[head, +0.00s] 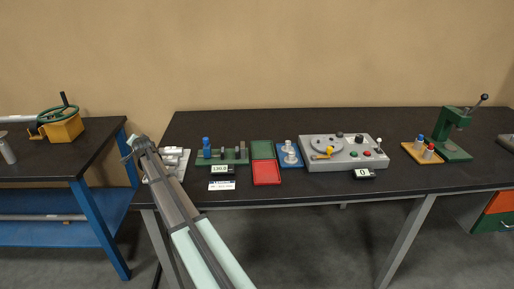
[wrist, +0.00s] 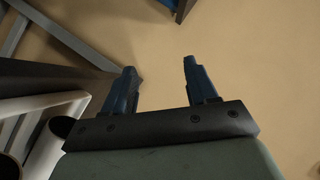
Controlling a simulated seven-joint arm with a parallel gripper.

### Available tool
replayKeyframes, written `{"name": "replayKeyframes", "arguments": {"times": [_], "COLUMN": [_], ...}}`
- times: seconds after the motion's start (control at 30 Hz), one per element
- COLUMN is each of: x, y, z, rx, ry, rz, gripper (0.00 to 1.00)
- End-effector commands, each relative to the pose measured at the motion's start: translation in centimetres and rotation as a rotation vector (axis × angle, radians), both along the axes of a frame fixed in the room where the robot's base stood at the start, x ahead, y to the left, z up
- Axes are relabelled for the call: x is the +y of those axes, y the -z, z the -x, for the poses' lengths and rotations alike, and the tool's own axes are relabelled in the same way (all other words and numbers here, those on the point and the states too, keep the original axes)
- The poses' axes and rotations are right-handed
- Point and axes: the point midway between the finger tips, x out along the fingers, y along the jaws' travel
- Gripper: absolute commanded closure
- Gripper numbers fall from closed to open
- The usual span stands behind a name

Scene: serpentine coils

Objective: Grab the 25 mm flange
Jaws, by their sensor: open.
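My gripper (head: 127,148) is at the end of my arm, near the left end of the dark workbench in the head view. In the wrist view its two blue fingers (wrist: 160,66) are apart with nothing between them. Silver metal parts (head: 174,159) lie on a light plate just right of the gripper, partly behind my arm. A silver stepped part (head: 290,150) stands on a blue tray (head: 283,163) further right. I cannot tell which metal part is the 25 mm flange; no size marking on them is readable.
A green fixture (head: 236,155), a red tray (head: 267,174) and a grey control panel (head: 345,163) stand on the workbench (head: 420,185). A green press (head: 455,145) is at right. A blue-legged table (head: 85,165) stands left across a gap. Pale tubes (wrist: 55,110) show in the wrist view.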

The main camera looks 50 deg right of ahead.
Motion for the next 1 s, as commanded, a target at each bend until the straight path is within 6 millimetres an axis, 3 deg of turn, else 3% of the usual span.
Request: {"name": "replayKeyframes", "arguments": {"times": [0.03, 0.27, 0.37, 0.5, 0.7, 0.9, 1.0], "x": [-3.8, -18.5, -24.5, -31.6, -38.9, -42.8, -43.6], "y": [-1.0, -4.2, -4.9, -5.2, -6.3, -8.2, -9.1], "z": [0.3, 4.9, 8.5, 15.5, 26.8, 37.3, 40.9], "rx": [0.008, 0.104, 0.194, 0.366, 0.608, 0.803, 0.865], "ry": [0.041, 0.223, 0.317, 0.468, 0.695, 0.903, 0.974], "rz": [0.004, -0.004, -0.03, -0.1, -0.23, -0.368, -0.42], "gripper": [0.43, 0.43, 0.43, 0.43, 0.43, 0.43, 0.43]}}
